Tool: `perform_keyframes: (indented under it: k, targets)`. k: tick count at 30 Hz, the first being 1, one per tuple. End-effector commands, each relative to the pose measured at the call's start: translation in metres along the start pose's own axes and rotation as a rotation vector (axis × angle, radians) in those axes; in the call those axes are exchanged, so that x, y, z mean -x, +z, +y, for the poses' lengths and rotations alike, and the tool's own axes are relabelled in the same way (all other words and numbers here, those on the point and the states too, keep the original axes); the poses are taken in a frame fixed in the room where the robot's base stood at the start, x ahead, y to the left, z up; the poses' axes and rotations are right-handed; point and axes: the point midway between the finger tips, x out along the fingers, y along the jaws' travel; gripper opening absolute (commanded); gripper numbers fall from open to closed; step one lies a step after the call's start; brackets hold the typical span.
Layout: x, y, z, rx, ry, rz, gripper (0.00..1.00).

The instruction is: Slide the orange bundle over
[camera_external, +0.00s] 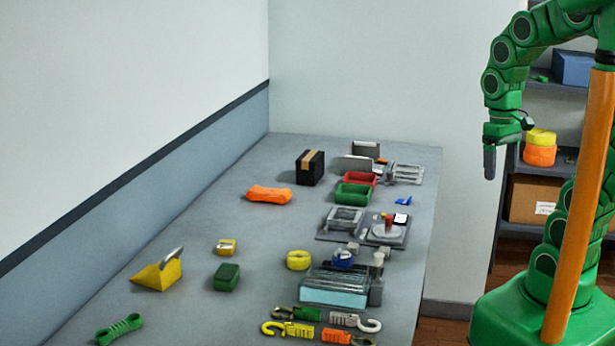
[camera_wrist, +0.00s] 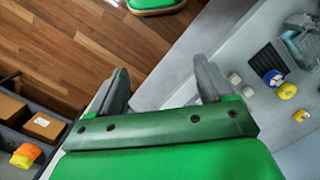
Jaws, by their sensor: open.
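The orange bundle (camera_external: 269,194) lies on the grey table (camera_external: 200,225), left of the black box, toward the wall side. It is a soft-looking, elongated shape. My gripper (camera_external: 490,158) hangs in the air off the table's right side, pointing down, well apart from the bundle. In the wrist view my gripper (camera_wrist: 160,88) is open with its two fingers wide apart and nothing between them. The orange bundle does not show clearly in the wrist view.
A black box (camera_external: 310,167) with a tan stripe stands right of the bundle. Red (camera_external: 361,178) and green (camera_external: 353,192) trays lie further right. Yellow and green items, hooks and a clear-lidded case (camera_external: 335,287) occupy the near table. A shelf (camera_external: 510,212) holds a cardboard box (camera_external: 535,199).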

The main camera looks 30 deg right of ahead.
Motion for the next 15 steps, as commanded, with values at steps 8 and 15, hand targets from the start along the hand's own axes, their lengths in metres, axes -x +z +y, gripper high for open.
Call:
perform_keyframes:
  k: [8, 15]
  targets:
    - [0.015, -0.061, -0.008, 0.054, -0.008, 0.039, 0.81]
    - [0.025, -0.114, -0.016, 0.105, -0.012, 0.078, 0.81]
